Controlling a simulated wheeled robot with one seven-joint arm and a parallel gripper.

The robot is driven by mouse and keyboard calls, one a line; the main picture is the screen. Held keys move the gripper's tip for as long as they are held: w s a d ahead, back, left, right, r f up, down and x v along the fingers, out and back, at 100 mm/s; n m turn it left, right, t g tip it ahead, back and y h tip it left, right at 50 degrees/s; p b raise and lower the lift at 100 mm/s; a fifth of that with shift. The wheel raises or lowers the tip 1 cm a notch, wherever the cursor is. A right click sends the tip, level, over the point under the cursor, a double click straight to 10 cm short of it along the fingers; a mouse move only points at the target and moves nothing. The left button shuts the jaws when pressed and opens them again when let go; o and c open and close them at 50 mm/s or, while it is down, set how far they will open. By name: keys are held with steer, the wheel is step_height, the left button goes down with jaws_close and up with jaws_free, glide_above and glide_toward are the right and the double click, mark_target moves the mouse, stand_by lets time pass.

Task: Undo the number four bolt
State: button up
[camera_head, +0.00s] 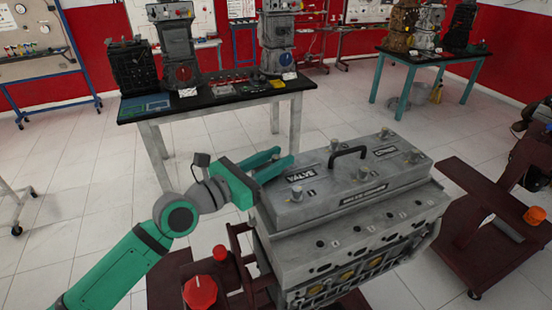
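The grey engine block (345,225) stands in the middle, with a grey valve cover (335,190) on top. Several round bolt heads stand on the cover: one at the back left (335,143), one at the back right (384,132), one at the right (412,157), one at the front middle (364,173) and one at the front left (296,192). Their number marks are too small to read, so I cannot tell which is number four. My green gripper (284,157) is at the cover's left back edge, its two fingers apart and pointing right, with nothing seen between them.
A black handle (347,151) arches over the cover. A red knob (200,292) stands at the front left. A black-topped table (222,92) with engine parts is behind. A dark red stand (490,210) is at the right. White tiled floor is clear between.

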stand_by(0.3)
steer(key=shift+s+a, duration=0.1)
steer(key=shift+a, duration=0.2)
steer(key=v, duration=1)
steer(key=shift+s, duration=0.15)
